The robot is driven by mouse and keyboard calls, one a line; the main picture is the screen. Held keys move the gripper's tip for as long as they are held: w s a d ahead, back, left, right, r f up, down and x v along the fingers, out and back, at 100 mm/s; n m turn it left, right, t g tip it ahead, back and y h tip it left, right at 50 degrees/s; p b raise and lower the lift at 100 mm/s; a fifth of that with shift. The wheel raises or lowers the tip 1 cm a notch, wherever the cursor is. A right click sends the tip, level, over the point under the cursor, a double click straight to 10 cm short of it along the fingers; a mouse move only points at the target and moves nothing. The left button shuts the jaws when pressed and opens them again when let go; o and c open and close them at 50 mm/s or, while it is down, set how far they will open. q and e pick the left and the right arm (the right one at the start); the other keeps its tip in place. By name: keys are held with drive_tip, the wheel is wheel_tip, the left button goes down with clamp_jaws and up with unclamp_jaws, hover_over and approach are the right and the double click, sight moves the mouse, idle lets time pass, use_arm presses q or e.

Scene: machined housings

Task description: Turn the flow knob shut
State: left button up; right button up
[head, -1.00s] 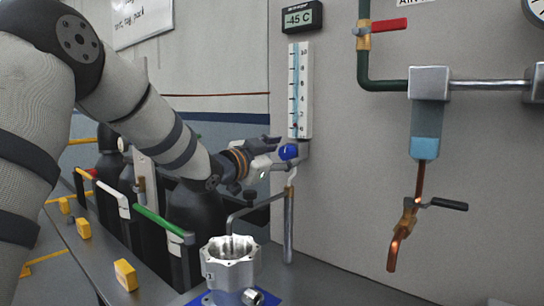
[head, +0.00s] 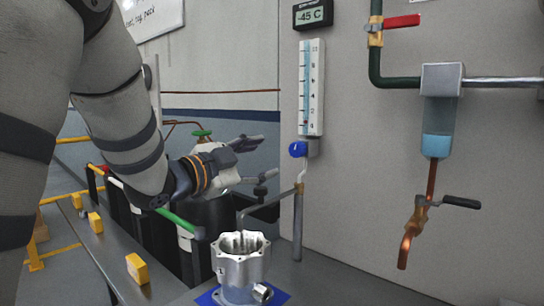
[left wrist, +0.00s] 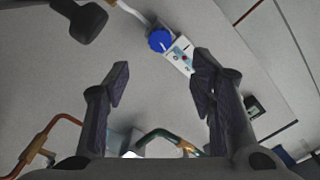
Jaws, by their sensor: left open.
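The flow knob (head: 298,149) is a round blue knob at the foot of the white scaled flow meter (head: 311,88) on the grey wall panel. It also shows in the left wrist view (left wrist: 160,41), beyond and between my fingertips. My left gripper (head: 258,158) is to the left of the knob in the head view, with a gap between them. In the left wrist view its two fingers (left wrist: 162,72) are spread wide with nothing between them. A small pale mark shows on the knob, but its exact turn is too small to read. My right gripper is not in view.
A bent metal pipe on a post (head: 298,225) stands below the knob. A machined housing (head: 240,262) sits on the bench under it. A red-handled valve (head: 400,21) and a copper spout (head: 406,245) are at the right. Gas cylinders stand behind my left arm.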

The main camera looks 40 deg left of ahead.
sight(294, 150)
use_arm(q)
drive_tip(key=shift+s+m, duration=0.15)
drive_tip(key=shift+m, duration=1.05)
drive_tip(key=w, duration=1.1)
drive_tip(key=shift+w+d+f+b, duration=0.15)
drive_tip(key=shift+d+f+b, duration=0.1)
drive_tip(key=shift+d+b, duration=0.15)
drive_tip(key=shift+w+r, duration=0.15)
drive_tip(key=shift+w, duration=0.2)
drive_tip(key=shift+r, duration=0.1)
